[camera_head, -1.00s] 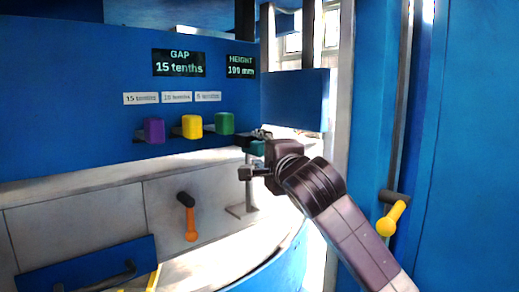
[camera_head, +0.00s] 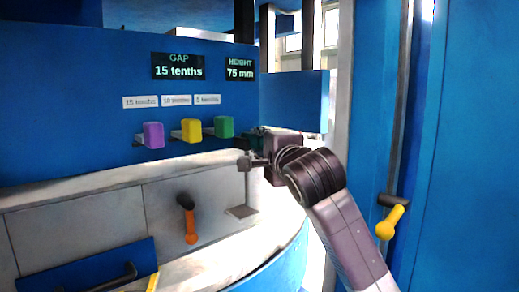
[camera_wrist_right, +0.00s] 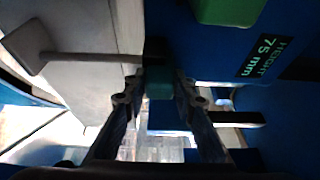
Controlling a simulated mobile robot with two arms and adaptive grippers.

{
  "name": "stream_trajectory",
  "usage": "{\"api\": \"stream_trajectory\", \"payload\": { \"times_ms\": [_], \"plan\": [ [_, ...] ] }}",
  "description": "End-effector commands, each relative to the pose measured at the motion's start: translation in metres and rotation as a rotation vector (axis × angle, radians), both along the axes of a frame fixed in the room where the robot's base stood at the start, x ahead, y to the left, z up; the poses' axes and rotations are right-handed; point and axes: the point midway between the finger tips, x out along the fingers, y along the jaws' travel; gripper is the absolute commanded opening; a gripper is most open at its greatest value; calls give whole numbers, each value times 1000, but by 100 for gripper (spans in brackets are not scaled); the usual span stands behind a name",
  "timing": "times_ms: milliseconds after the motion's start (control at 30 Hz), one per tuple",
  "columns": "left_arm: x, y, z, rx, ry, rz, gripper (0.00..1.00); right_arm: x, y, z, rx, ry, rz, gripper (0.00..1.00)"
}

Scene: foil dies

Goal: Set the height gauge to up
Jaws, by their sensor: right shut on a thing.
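The height display (camera_head: 240,69) on the blue panel reads 75 mm, and it also shows in the right wrist view (camera_wrist_right: 265,55). My right gripper (camera_head: 250,149) is at the panel's right end, below the display. It is shut on a small teal block (camera_wrist_right: 158,82), seen between the fingers in the right wrist view. I take this block to be the height gauge's handle. In the head view the gripper mostly hides it. A thin rod with a flat plate (camera_head: 241,211) hangs below the gripper. My left gripper is not in view.
Purple (camera_head: 153,135), yellow (camera_head: 191,129) and green (camera_head: 223,127) knobs stand left of the gripper, the green one closest. The gap display (camera_head: 178,67) reads 15 tenths. An orange-handled lever (camera_head: 190,225) is below; a yellow-handled lever (camera_head: 391,222) is at right.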

Motion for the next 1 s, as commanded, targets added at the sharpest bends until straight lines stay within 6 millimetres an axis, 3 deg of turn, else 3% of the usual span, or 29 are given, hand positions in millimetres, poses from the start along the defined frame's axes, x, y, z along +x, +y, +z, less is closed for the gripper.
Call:
{"api": "stream_trajectory", "payload": {
  "times_ms": [200, 400, 833, 867, 1000],
  "plan": [
    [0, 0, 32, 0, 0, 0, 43, 0, 0, 47, 6, 5, 4, 0],
    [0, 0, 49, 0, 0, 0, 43, 1, 0, 75, 3, 5, 2, 0],
    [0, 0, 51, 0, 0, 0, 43, 0, -1, 83, 2, -1, 1, 0],
    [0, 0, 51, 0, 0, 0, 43, 0, -1, 83, 3, -2, 1, 26],
    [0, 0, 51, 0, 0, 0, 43, 0, -1, 83, 3, -2, 1, 41]
  ]
}}
